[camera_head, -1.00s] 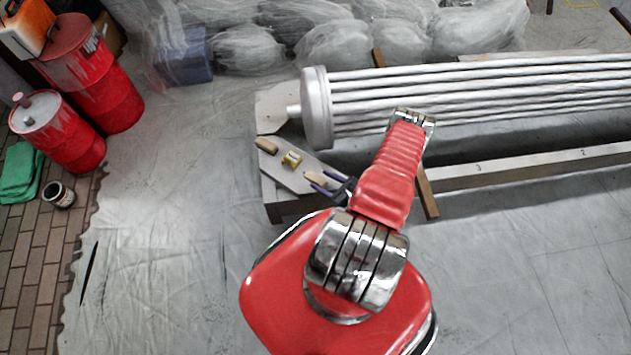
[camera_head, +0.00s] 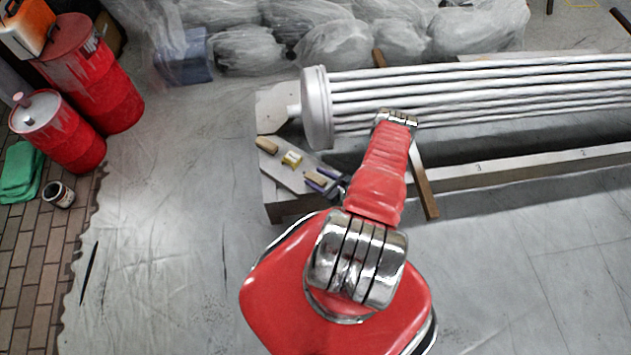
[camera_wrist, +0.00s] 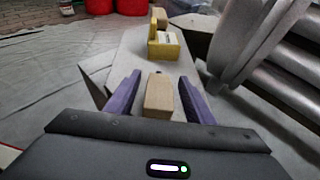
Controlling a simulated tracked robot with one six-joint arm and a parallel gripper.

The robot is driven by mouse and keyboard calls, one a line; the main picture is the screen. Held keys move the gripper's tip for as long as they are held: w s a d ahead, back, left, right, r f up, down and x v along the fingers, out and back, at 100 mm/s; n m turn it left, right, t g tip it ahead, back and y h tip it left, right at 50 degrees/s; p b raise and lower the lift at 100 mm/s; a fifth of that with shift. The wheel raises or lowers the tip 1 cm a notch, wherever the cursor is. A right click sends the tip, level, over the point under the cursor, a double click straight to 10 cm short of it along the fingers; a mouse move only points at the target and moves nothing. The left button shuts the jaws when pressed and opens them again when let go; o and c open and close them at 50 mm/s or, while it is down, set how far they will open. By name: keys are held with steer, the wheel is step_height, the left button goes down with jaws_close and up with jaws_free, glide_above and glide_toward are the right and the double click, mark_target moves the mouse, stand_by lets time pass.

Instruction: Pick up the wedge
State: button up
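A light wooden wedge (camera_wrist: 159,96) lies on the pale top of a support beam (camera_head: 280,172). In the head view the wedge (camera_head: 315,180) shows small, beside the fingers. My gripper (camera_wrist: 160,77) has purple fingers and is open, one finger on each side of the wedge. Gaps show between the wedge and both fingers. In the head view my gripper (camera_head: 314,182) is at the beam's near left end, partly hidden by my red arm. A second wooden block (camera_head: 267,146) lies farther along the beam top.
A yellow object (camera_head: 291,159) sits between the two blocks; it stands just ahead in the wrist view (camera_wrist: 164,45). A metal tube bundle with a round end plate (camera_head: 317,108) lies to the right. Red drums (camera_head: 60,130) stand far left. The sheeted floor at left is clear.

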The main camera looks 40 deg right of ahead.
mark_target(317, 178)
steer(key=c, duration=1)
steer(key=shift+r, duration=0.15)
steer(key=shift+r, duration=4.85)
